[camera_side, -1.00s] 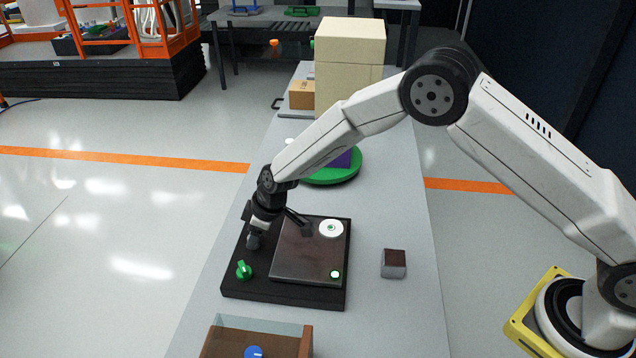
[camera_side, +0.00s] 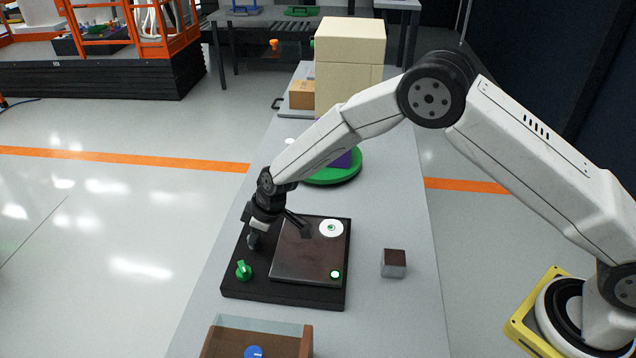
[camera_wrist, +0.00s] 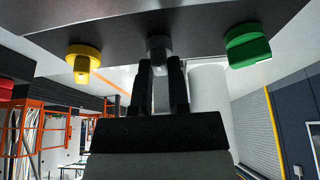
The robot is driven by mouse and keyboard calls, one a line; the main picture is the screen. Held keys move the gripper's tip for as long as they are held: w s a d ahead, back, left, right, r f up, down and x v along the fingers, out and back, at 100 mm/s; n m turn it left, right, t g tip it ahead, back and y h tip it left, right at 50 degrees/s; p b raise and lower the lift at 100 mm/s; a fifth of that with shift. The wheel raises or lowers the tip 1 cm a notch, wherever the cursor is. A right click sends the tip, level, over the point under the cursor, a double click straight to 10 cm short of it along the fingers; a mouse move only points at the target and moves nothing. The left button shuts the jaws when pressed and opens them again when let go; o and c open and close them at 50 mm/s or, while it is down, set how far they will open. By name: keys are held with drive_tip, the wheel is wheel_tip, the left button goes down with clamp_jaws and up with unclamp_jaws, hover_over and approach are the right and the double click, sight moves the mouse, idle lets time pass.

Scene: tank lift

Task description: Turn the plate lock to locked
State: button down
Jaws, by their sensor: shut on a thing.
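A black base (camera_side: 285,296) on the grey bench carries a dark brown plate (camera_side: 304,262). Along its left edge are a green knob (camera_side: 244,270) and a grey knob, which my gripper mostly hides in the side view. My gripper (camera_side: 253,240) is shut on the grey knob. In the wrist view my gripper's two fingers (camera_wrist: 160,75) stand on either side of the grey knob (camera_wrist: 159,43). A yellow knob (camera_wrist: 84,58) is to the left and the green knob (camera_wrist: 247,46) to the right, both apart from the fingers. I cannot read the grey knob's turn angle.
A white disc (camera_side: 331,228) and a small lit ring (camera_side: 335,274) are on the plate. A grey block (camera_side: 394,264) stands to the right. A wooden box (camera_side: 301,345) is in front. A green round stand (camera_side: 335,176) and tall beige blocks (camera_side: 350,65) are behind.

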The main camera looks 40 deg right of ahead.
drive_tip(key=shift+m, duration=0.6)
drive_tip(key=shift+s+a+m+t+h, duration=0.1)
drive_tip(key=shift+m+t+h, duration=0.15)
drive_tip(key=shift+m+h, duration=0.75)
drive_tip(key=shift+a+m+t+h, duration=0.1)
drive_tip(key=shift+m+t+h, duration=0.15)
drive_tip(key=shift+m, duration=1.45)
drive_tip(key=shift+m+h, duration=0.65)
drive_tip(key=shift+m, duration=1.25)
drive_tip(key=shift+a+m+h, duration=0.1)
drive_tip(key=shift+m+h, duration=0.5)
drive_tip(key=shift+m, duration=1.1)
drive_tip(key=c, duration=0.6)
unclamp_jaws()
